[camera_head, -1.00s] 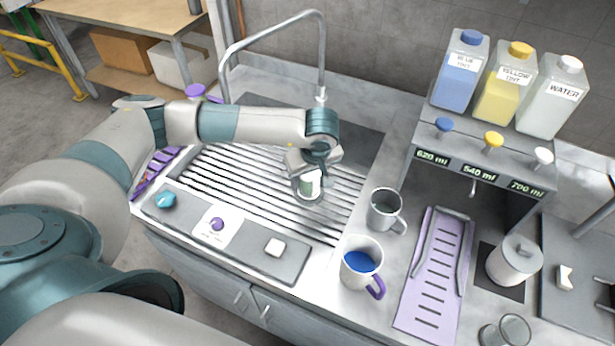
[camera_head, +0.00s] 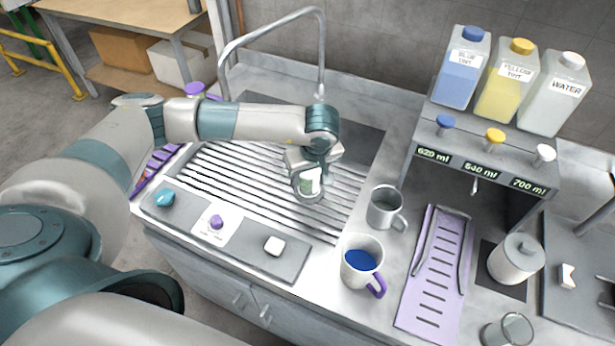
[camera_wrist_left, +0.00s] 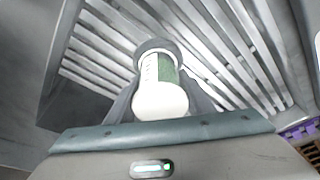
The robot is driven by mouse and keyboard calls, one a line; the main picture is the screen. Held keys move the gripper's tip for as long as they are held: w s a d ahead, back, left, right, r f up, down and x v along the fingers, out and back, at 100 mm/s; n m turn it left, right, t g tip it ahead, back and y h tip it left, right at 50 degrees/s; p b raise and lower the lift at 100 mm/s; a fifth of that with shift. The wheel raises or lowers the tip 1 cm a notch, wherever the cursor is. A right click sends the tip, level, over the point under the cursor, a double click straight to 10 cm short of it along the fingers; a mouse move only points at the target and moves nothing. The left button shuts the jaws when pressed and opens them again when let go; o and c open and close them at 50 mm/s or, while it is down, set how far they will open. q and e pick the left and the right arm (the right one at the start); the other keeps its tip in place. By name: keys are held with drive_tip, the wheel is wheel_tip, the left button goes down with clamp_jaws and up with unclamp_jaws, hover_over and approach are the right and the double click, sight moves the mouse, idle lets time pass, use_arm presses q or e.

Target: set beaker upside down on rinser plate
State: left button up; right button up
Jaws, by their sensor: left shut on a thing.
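My left gripper (camera_head: 307,172) is shut on a small beaker (camera_head: 311,187) above the slatted drain rack (camera_head: 225,181) of the sink. The beaker shows a green patch and a round rim in the head view, and it looks tilted. In the left wrist view the beaker (camera_wrist_left: 159,85) sits between the fingers, with scale marks, a green patch and a pale round end towards the camera. Slats lie behind it. I cannot tell whether it touches them. I cannot single out a rinser plate; the gripper may hide it. My right gripper is not in view.
A curved faucet (camera_head: 322,60) stands behind the rack. A grey mug (camera_head: 384,208) and a white mug with blue liquid (camera_head: 357,272) stand right of it. A strip with knobs (camera_head: 285,262) runs along the front. A dispenser (camera_head: 480,165) and a clear glass (camera_head: 515,328) are further right.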

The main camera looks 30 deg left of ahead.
use_arm(q)
drive_tip(key=shift+f+b, duration=0.55)
drive_tip(key=shift+b, duration=0.1)
idle(0.7)
drive_tip(key=o, duration=1.1)
drive_tip(key=shift+o, duration=0.2)
drive_tip(key=shift+r, duration=0.1)
drive_tip(key=shift+b+v, duration=0.4)
drive_tip(key=shift+v, duration=0.5)
drive_tip(key=b+v, duration=0.4)
drive_tip(key=v, duration=1.1)
drive_tip(key=shift+r, duration=0.25)
drive_tip(key=shift+s+d, duration=0.1)
drive_tip(key=shift+f, duration=0.1)
